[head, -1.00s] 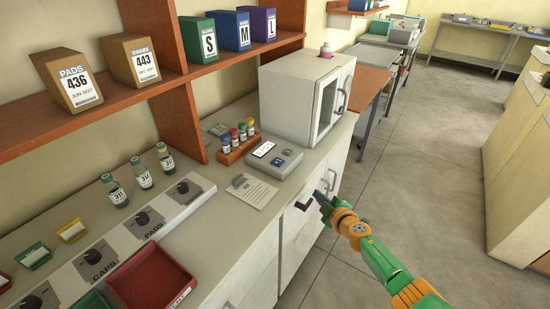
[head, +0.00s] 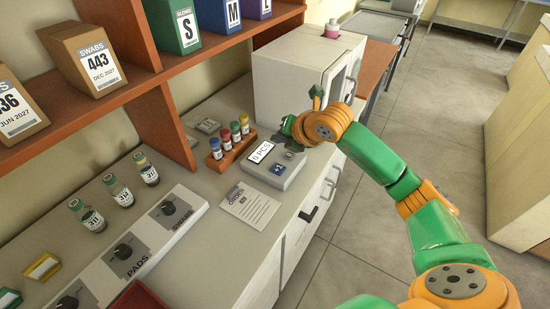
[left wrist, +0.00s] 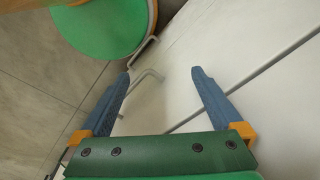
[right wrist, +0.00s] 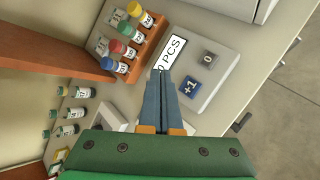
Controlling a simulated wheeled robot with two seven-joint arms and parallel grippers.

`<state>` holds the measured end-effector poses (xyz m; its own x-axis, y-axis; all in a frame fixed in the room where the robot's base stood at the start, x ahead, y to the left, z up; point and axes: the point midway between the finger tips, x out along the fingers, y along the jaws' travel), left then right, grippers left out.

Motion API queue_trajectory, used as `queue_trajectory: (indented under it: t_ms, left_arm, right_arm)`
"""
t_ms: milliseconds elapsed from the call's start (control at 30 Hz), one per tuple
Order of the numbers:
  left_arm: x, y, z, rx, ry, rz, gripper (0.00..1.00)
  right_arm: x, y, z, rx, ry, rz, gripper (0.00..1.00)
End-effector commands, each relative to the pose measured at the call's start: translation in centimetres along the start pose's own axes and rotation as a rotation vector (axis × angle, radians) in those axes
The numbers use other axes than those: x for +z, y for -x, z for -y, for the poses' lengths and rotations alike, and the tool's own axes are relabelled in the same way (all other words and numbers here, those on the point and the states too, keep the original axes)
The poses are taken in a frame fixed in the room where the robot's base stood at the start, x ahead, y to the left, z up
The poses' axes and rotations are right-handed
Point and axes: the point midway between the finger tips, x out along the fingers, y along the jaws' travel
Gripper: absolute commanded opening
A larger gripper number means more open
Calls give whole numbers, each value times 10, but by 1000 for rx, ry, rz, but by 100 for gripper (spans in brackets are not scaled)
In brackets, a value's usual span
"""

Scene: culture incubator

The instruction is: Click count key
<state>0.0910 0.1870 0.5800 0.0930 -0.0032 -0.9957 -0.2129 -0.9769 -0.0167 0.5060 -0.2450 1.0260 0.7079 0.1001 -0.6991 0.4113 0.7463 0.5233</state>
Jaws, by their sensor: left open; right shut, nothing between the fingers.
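The counter device (head: 262,178) is a light grey box on the worktop with a display reading "0 PCS" (head: 261,152). Its blue "+1" key (head: 278,169) shows in front of the display. In the right wrist view the "+1" key (right wrist: 189,86) and a grey "0" key (right wrist: 208,57) are both clear. My right gripper (right wrist: 161,73) is shut and empty above the device, its tips overlapping the display's edge, to the left of the "+1" key. In the head view the right gripper (head: 287,138) partly covers the device. My left gripper (left wrist: 161,73) is open and empty before a white cabinet front.
A rack of coloured-cap vials (head: 230,148) stands beside the device. A white incubator (head: 296,80) is behind it. An order sheet (head: 248,206) lies in front. Several vials (head: 117,190) and a dial panel (head: 150,235) are to the left, under a wooden shelf (head: 150,85).

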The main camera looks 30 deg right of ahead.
Motion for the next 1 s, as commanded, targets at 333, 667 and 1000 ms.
queue_trajectory:
  t_ms: [333, 667, 1000]
  left_arm:
    - [4, 0, 0, 1, 0, 8, 100]
    - [5, -14, 0, 0, 0, 8, 100]
    - [8, -51, -1, 0, 0, 7, 100]
  right_arm:
    - [3, 3, 2, -17, 12, 17, 0]
    - [-7, -10, 11, -17, 11, 15, 0]
    - [-32, -46, 38, -16, 11, 15, 0]
